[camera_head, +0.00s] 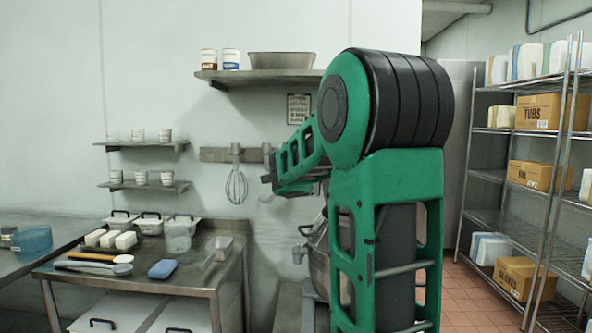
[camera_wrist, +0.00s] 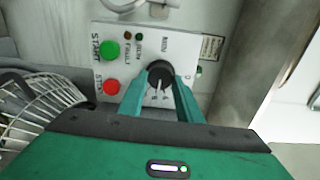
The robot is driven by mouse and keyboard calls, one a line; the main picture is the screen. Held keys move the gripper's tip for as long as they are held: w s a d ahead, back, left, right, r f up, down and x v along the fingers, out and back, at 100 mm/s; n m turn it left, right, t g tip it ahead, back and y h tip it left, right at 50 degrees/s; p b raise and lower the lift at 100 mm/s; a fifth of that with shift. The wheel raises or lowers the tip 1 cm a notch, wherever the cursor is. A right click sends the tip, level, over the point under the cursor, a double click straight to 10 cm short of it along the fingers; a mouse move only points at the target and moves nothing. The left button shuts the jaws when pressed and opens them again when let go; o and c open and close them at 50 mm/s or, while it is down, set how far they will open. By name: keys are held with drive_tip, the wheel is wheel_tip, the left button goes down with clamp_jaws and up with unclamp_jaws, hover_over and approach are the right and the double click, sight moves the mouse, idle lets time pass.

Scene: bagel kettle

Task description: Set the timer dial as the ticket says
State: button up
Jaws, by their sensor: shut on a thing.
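The timer dial (camera_wrist: 160,72) is a round black knob on a white control panel (camera_wrist: 185,45) in the wrist view. My gripper (camera_wrist: 160,92) is shut on the dial, with one green finger at its left and one at its right. Pale marks show just below the dial, but they are too small to read, and its setting cannot be told. A green START button (camera_wrist: 110,49) and a red button (camera_wrist: 110,87) are left of the dial. The fingers hide part of the panel. In the head view the dial is hidden. A small notice (camera_head: 298,108) hangs on the wall, unreadable; whether it is the ticket cannot be told.
A wire basket or whisk-like cage (camera_wrist: 40,100) lies left of the panel in the wrist view. In the head view, a metal kettle (camera_head: 314,258) is partly behind my arm. A whisk (camera_head: 236,186) hangs on the wall. A steel table (camera_head: 185,278) holds tubs and tools.

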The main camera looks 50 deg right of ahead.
drive_tip(key=shift+a+f+m, duration=0.1)
drive_tip(key=shift+f+m, duration=0.2)
drive_tip(key=shift+m, duration=0.1)
drive_tip(key=o, duration=1)
drive_tip(key=shift+w, duration=0.1)
drive_tip(key=shift+r, duration=0.15)
drive_tip(key=v, duration=1)
drive_tip(key=shift+s+a, duration=0.25)
drive_tip(key=shift+s, duration=0.05)
